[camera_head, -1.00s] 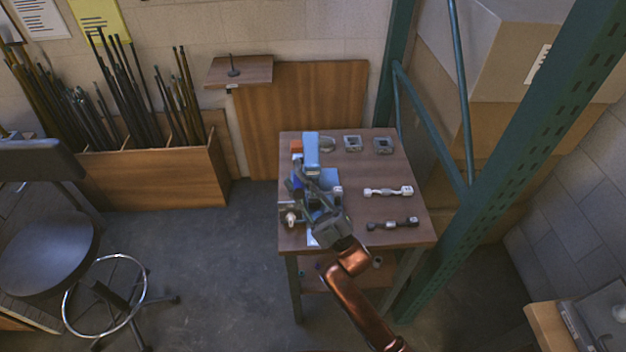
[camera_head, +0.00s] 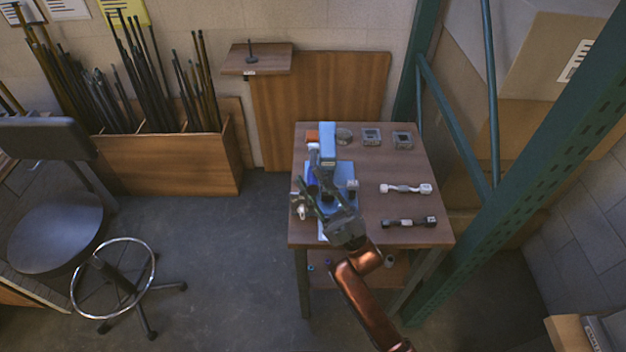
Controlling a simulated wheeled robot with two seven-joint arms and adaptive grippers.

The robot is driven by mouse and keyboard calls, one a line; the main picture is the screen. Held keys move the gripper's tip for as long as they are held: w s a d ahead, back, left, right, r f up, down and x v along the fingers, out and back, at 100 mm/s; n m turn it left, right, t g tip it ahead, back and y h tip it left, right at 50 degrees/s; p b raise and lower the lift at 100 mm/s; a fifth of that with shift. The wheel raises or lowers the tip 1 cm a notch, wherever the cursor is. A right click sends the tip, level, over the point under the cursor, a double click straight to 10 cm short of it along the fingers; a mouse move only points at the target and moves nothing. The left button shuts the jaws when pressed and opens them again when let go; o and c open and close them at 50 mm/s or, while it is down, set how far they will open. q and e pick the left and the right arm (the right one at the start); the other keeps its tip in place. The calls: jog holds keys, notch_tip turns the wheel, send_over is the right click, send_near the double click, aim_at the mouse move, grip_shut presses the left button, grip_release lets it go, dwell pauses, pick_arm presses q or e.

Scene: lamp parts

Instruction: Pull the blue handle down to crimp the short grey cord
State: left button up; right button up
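The blue handle (camera_head: 327,145) stands up at the back of a blue crimping press (camera_head: 343,174) on the left side of the small wooden table. My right gripper (camera_head: 312,186) is over the front of the press, in front of the handle in the picture. Its dark fingers overlap the press, so I cannot tell whether they touch it or how far apart they are. A light grey cord piece (camera_head: 405,188) and a dark cord piece (camera_head: 408,222) lie on the right of the table. No cord is visible in the press; the gripper covers part of it. My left gripper is not in view.
A green rack post (camera_head: 520,165) rises close to the table's right. A stool (camera_head: 55,232) stands at the left, with open floor between it and the table (camera_head: 375,237).

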jog(key=shift+o, duration=1.4)
jog(key=v, duration=0.7)
jog(key=shift+d+f, duration=0.15)
jog(key=shift+s, duration=0.1)
